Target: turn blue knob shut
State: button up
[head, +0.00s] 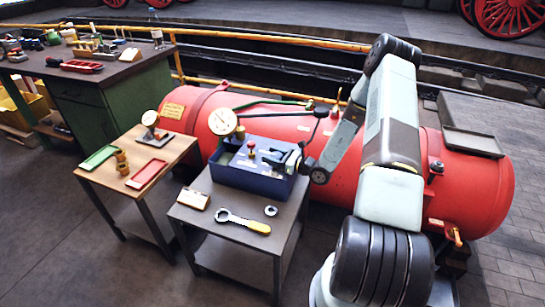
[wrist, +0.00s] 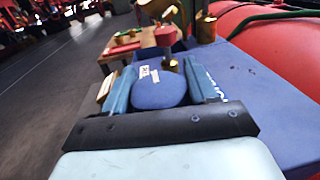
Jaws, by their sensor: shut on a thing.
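The blue knob (wrist: 160,92) is rounded, with a small white label on top, and sits between my gripper's two blue-grey fingers in the wrist view. My gripper (wrist: 161,78) is shut on it, one finger against each side. In the head view my gripper (head: 291,160) is at the right end of the blue box (head: 240,179), and the knob is hard to make out there among the fingers. The blue box's flat top (wrist: 262,85) also shows right of the fingers in the wrist view.
A round gauge (head: 223,121) and a small red knob (head: 251,145) stand on the box. A yellow-handled wrench (head: 243,221), a ring (head: 271,211) and a label stand (head: 193,199) are on the grey cart. The red boiler (head: 335,175) lies close behind. A second cart stands left.

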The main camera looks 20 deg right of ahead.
jog(key=shift+w+d+m+t+h, duration=0.1)
jog(key=shift+m+t+h, duration=0.3)
jog(key=shift+t, duration=0.1)
jog(key=o, duration=1)
jog(key=shift+c, duration=0.2)
jog(key=v, duration=1.3)
jog(key=shift+s+d, duration=0.25)
jog(key=shift+s, duration=0.05)
